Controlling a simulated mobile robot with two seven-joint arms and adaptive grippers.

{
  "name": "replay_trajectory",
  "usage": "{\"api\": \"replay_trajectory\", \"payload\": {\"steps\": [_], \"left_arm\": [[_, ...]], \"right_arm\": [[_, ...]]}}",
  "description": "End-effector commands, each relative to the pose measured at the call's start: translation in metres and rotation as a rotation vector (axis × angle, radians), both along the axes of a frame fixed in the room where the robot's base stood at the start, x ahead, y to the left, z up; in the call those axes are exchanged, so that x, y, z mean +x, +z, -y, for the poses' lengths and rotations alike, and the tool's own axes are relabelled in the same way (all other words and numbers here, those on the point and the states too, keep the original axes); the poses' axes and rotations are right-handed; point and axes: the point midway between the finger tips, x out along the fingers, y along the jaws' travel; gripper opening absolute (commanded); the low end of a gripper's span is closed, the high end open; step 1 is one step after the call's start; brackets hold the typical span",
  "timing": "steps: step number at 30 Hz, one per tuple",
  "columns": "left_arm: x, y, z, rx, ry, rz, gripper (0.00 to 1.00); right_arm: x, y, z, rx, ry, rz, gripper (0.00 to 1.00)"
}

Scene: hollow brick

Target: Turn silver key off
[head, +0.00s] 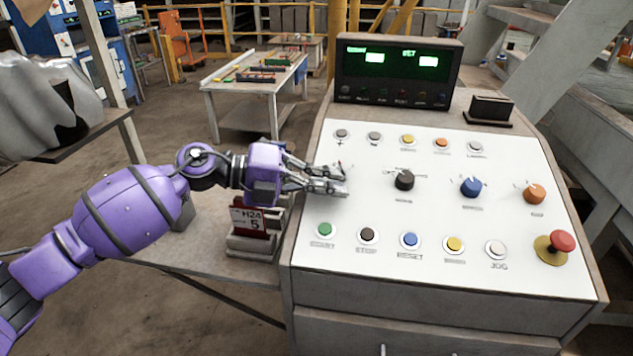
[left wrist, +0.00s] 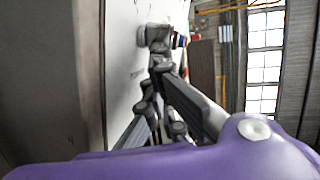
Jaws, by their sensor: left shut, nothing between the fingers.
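The silver key cannot be made out in the head view; my left gripper covers the left end of the knob row on the white control panel (head: 365,215). My left gripper (head: 345,184) is shut and empty, with its fingertips low over the panel, left of the black knob (head: 404,180). I cannot tell whether the fingers touch the panel. In the left wrist view the shut fingers (left wrist: 158,62) point toward a grey knob-like piece (left wrist: 153,34) on the panel face. My right gripper is not in view.
A blue knob (head: 470,187) and an orange knob (head: 534,194) continue the row. Push buttons line the rows above and below. A red emergency button (head: 562,241) sits at lower right. A display box (head: 398,73) stands behind. A red-and-white card holder (head: 252,228) stands below my left wrist.

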Motion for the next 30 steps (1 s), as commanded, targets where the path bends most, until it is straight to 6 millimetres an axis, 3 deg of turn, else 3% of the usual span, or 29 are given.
{"api": "replay_trajectory", "payload": {"steps": [12,30], "left_arm": [[-0.006,-0.002,0.016,-0.002,-0.026,-0.004,0.00],[-0.008,-0.002,0.010,-0.001,-0.028,-0.006,0.00]], "right_arm": [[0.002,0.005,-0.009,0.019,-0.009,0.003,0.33],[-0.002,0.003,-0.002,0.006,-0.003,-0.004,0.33]]}}
